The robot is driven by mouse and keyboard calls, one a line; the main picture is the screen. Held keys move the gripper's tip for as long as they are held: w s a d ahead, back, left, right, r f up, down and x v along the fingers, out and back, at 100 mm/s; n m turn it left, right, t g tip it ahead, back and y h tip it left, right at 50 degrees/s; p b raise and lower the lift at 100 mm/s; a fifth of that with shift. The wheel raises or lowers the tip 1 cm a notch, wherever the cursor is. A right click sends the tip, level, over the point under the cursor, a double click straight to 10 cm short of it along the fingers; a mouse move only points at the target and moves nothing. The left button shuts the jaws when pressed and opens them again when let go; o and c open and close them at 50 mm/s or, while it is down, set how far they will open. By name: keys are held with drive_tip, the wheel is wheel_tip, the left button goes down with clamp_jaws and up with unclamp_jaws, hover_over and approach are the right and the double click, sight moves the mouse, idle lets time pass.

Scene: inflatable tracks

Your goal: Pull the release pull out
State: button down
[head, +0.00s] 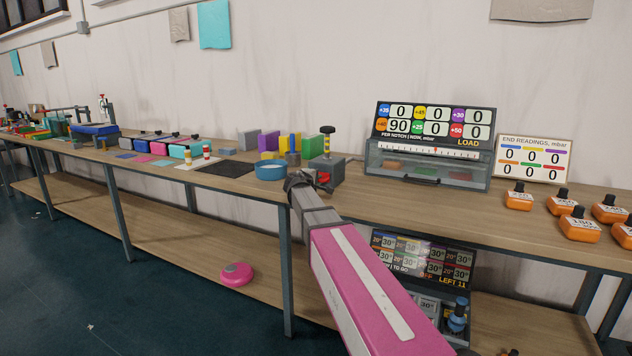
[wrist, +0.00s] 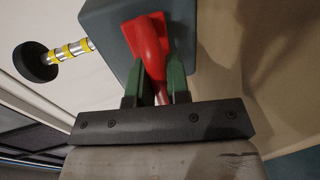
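The release pull (wrist: 149,38) is a red handle on the face of a dark grey block (wrist: 104,22). In the head view the red pull (head: 323,178) shows low on the block (head: 329,167), near the front edge of the upper shelf. My gripper (wrist: 156,75) is at the pull, its two green fingers on either side of the red part and close together. They look shut on it, though the contact is partly hidden. In the head view my gripper (head: 308,181) partly covers the block's front.
A yellow-banded post with a black knob (wrist: 60,60) stands up from the block. A blue round dish (head: 270,171) is just left of my gripper. A load display case (head: 428,181) stands to the right, with several orange weights (head: 519,200) beyond it.

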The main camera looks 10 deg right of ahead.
drive_tip(key=shift+f+v, duration=0.25)
drive_tip(key=shift+v, duration=0.9)
drive_tip(key=shift+f+v, duration=0.25)
drive_tip(key=shift+v, duration=0.95)
drive_tip(key=c, duration=1.1)
unclamp_jaws()
drive_tip(key=v, duration=1.1)
drive_tip(key=shift+d, duration=0.1)
